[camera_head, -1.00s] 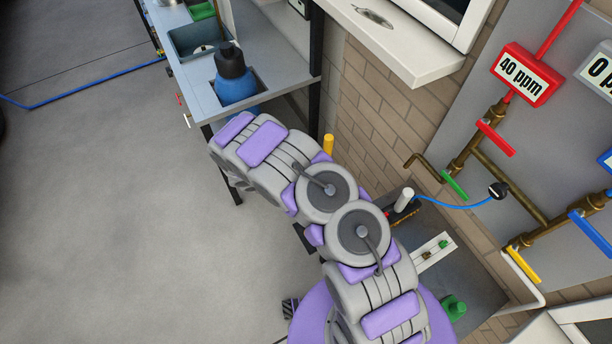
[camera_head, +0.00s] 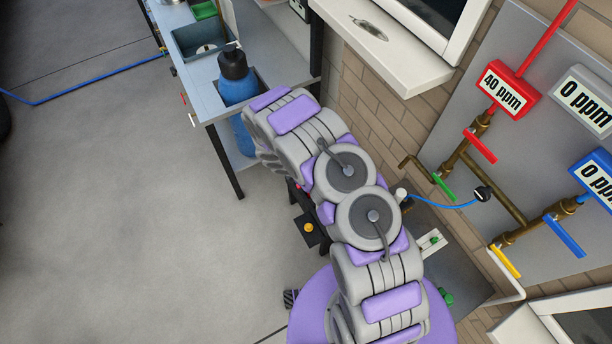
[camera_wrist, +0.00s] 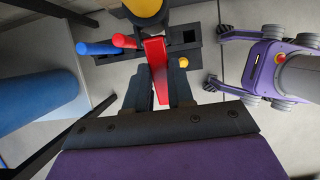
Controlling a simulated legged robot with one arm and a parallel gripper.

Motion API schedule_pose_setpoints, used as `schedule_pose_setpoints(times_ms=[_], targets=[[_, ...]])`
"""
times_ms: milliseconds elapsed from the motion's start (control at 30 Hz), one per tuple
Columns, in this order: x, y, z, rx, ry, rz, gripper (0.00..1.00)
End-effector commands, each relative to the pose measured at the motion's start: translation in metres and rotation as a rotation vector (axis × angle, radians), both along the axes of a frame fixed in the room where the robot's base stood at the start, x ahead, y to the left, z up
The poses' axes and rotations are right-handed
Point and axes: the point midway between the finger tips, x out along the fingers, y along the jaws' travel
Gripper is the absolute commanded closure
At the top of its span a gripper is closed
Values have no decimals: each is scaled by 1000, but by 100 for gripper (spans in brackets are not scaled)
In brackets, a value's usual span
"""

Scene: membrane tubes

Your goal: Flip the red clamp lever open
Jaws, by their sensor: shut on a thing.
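The red clamp lever (camera_wrist: 156,62) shows in the upper middle of the wrist view, as a flat red bar on a dark clamp fixture (camera_wrist: 187,36). My gripper (camera_wrist: 160,88) has one black finger on each side of the lever's near end and is shut on it. The fingertips partly cover that end. In the head view my arm hides the gripper and the lever; a dark part with an orange knob (camera_head: 308,228) shows beside the arm.
In the wrist view, a blue rod (camera_wrist: 98,48), a red rod (camera_wrist: 123,41) and a large yellow end (camera_wrist: 146,8) lie close to the lever. A blue cylinder (camera_wrist: 40,102) is at left.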

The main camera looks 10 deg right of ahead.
Motion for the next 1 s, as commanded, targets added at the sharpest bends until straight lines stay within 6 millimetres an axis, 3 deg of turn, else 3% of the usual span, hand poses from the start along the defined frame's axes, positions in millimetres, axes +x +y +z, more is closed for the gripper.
schedule_pose_setpoints(times_ms=[167, 200, 467, 767, 1000], targets=[[-2, 0, -3, 2, 4, -2, 100], [-2, 0, -3, 1, 4, -2, 75], [-2, 0, -1, 0, 0, 0, 51], [-2, 2, 3, -1, -1, 0, 51], [-6, 16, 36, 0, -3, 2, 51]])
